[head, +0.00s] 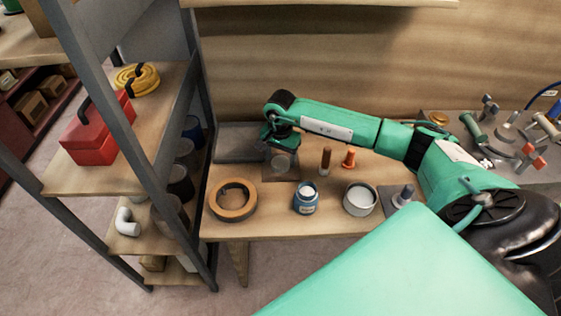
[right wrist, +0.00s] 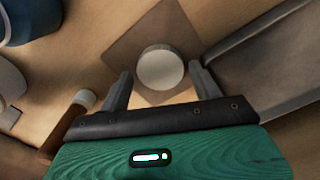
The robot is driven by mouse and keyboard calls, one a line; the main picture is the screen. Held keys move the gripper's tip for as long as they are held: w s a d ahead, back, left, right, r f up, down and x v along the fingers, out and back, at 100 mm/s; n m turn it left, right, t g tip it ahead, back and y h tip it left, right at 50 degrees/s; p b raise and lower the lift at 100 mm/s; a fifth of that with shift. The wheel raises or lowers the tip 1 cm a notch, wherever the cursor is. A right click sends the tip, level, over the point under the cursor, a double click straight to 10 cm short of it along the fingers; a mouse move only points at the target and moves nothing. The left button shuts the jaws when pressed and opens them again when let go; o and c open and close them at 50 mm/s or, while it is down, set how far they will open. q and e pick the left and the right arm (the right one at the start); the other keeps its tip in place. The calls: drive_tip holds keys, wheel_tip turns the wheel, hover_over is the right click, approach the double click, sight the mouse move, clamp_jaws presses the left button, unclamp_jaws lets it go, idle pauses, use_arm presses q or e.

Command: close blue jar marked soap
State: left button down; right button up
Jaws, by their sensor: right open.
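The blue jar (head: 306,203) stands upright on the workbench with its mouth uncovered and pale contents showing. A pale label is on its front, too small to read. A blue rounded body, probably this jar, is cut off at the top left of the right wrist view (right wrist: 28,18). A pale round lid-like piece (right wrist: 160,68) lies on a brown square mat (right wrist: 128,42). My right gripper (head: 281,148) is open above the mat, behind and left of the jar. In the wrist view its fingers are either side of the round piece; contact cannot be told. My left gripper is out of view.
A tape-like ring (head: 232,200) lies left of the jar, and a pale open tub (head: 360,199) stands right of it. A brown cylinder (head: 325,161) and an orange cone-shaped piece (head: 349,158) stand behind. A grey tray (head: 240,143) is left of the mat.

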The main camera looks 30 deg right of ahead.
sight(280, 162)
drive_tip(key=shift+f, duration=0.7)
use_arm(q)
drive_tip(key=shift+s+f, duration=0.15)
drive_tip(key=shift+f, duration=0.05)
use_arm(e)
drive_tip(key=shift+c, duration=0.5)
drive_tip(key=c, duration=0.7)
drive_tip(key=shift+o, duration=0.2)
